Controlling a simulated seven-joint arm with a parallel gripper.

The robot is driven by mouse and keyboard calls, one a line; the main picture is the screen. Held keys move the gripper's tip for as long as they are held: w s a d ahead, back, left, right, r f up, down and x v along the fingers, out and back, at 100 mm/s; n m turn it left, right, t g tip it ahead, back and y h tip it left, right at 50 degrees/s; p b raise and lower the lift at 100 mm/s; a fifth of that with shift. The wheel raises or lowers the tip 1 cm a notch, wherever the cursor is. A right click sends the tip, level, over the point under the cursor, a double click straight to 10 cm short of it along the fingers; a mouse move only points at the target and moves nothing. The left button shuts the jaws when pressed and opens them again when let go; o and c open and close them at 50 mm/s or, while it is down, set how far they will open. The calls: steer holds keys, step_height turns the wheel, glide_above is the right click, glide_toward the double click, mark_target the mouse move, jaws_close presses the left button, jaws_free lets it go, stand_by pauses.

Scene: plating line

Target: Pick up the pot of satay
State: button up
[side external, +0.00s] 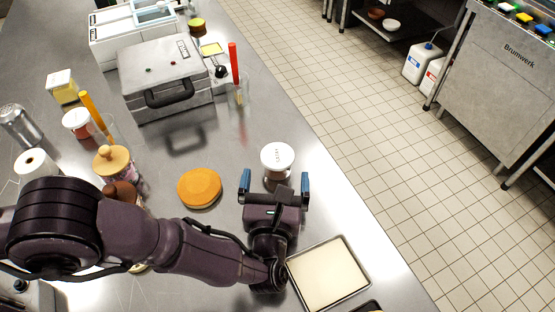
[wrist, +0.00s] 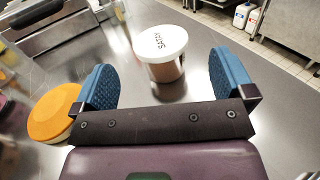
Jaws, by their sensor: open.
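The pot of satay (wrist: 163,47) has a white lid lettered SATAY and a brown body. It stands upright on the steel counter. In the side view the pot (side external: 277,160) is just beyond my gripper (side external: 275,183), whose blue fingertips lie to either side of its lower part. In the wrist view my gripper (wrist: 165,82) is open, and the pot is ahead of and between the two blue fingers, with a gap on both sides. Nothing is held. My gripper hides part of the pot's lower body in the side view.
An orange round (side external: 200,187) lies on the counter left of my gripper. A tray with a pale slab (side external: 329,275) is close on the right. A grey press (side external: 165,75) and a glass with a red stick (side external: 235,70) stand behind. The counter's right edge runs near the pot.

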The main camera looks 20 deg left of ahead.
mark_target(278, 156)
steer(key=x, duration=0.6)
steer(key=c, duration=1)
